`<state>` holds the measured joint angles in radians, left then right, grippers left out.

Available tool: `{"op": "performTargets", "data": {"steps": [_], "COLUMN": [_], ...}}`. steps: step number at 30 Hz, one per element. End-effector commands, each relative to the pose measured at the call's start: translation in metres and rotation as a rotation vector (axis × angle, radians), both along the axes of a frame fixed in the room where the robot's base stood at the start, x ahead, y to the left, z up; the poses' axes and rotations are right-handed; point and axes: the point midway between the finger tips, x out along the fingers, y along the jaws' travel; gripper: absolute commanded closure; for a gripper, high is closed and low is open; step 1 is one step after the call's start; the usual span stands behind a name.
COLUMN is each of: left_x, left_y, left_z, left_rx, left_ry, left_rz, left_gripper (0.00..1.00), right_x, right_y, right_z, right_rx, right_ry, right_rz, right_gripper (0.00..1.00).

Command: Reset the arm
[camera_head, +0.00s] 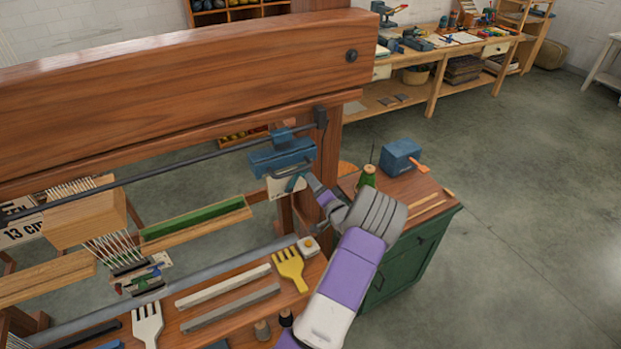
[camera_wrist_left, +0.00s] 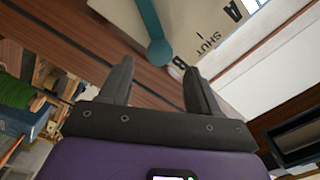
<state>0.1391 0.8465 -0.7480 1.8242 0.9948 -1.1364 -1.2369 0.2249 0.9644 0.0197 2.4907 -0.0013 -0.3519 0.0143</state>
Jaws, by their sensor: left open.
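My left gripper (camera_head: 315,186) is open and empty, in front of the wooden frame's post in the head view. Its two dark fingers stand apart in the left wrist view (camera_wrist_left: 157,75). A teal lever (camera_wrist_left: 150,30) with a round end lies just beyond the fingertips, on a pale plate (camera_wrist_left: 205,30) marked "SHUT", "A" and "B". I see no contact with it. In the head view a blue device (camera_head: 282,157) with a pale plate sits on the frame beside the gripper. My right gripper is not in view.
A large wooden beam (camera_head: 180,75) crosses the upper left. Forks, including a yellow one (camera_head: 290,267), and bars lie on the bench below. A green cabinet (camera_head: 412,262) carries a blue box (camera_head: 400,156) and green spool (camera_head: 367,176). The floor at right is clear.

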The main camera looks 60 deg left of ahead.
Motion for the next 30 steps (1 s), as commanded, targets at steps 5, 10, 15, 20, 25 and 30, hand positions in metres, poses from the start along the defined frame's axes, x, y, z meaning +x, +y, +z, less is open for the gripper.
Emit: {"op": "performTargets", "data": {"steps": [5,10,15,20,25,30], "left_x": [-0.001,-0.001,-0.001,-0.001,0.004,0.025], "left_y": [-0.01,-0.01,-0.01,-0.01,-0.017,-0.065], "left_z": [0.0,0.0,0.0,0.0,-0.015,-0.091], "left_rx": [0.0,0.001,0.001,0.001,-0.041,-0.271], "left_ry": [0.0,0.0,0.0,0.0,-0.007,-0.044], "left_rz": [0.0,0.0,0.0,0.0,-0.031,-0.173], "left_gripper": [0.38,0.38,0.38,0.38,0.38,0.38], "right_x": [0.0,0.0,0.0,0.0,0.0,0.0], "right_y": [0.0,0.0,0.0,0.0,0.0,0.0], "right_z": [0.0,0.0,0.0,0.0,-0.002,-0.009], "right_rx": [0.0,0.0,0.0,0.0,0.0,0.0], "right_ry": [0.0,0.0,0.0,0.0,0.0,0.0], "right_rz": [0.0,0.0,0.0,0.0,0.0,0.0], "right_gripper": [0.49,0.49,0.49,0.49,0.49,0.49]}}
